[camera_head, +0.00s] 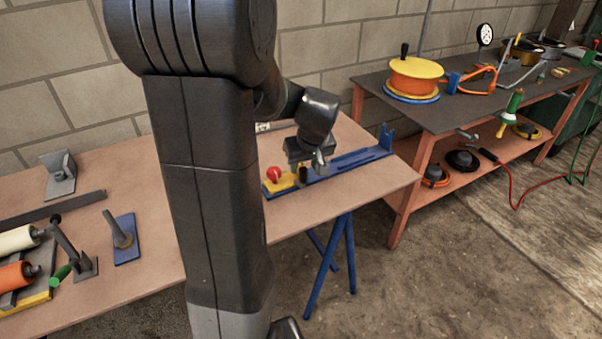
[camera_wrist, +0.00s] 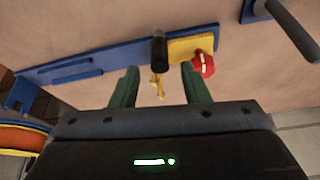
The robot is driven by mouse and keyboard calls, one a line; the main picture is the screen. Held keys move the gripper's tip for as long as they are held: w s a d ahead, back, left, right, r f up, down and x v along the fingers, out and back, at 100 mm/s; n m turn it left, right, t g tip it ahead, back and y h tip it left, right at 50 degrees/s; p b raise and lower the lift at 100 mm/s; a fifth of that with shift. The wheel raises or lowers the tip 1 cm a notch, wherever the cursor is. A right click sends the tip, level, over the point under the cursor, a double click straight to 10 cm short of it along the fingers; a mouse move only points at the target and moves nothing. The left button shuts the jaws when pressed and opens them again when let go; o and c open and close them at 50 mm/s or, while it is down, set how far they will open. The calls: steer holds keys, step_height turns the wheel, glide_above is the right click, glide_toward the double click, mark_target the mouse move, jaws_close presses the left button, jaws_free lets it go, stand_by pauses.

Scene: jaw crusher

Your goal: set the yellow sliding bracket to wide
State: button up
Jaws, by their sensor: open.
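The yellow sliding bracket (camera_head: 283,184) sits near the left end of a blue rail (camera_head: 352,163) on the wooden table. It has a red knob (camera_head: 274,173). In the wrist view the yellow bracket (camera_wrist: 188,47) and red knob (camera_wrist: 203,63) are at the right end of the blue rail (camera_wrist: 110,56). A dark upright post (camera_wrist: 159,52) stands beside the bracket. My gripper (camera_wrist: 160,84) is open, its two greenish fingers pointing toward the rail by the post. A small yellow piece (camera_wrist: 157,87) shows between them; I cannot tell what it belongs to. No grip on the bracket is visible.
A blue plate with a grey post (camera_head: 124,240) and rollers (camera_head: 18,258) stand on the left of the wooden table (camera_head: 160,250). A dark-topped bench (camera_head: 440,115) with an orange reel (camera_head: 415,77) stands at the right. A block wall (camera_head: 50,80) is behind.

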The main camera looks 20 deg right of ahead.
mark_target(303, 169)
steer(key=shift+x, duration=2.6)
jaws_close()
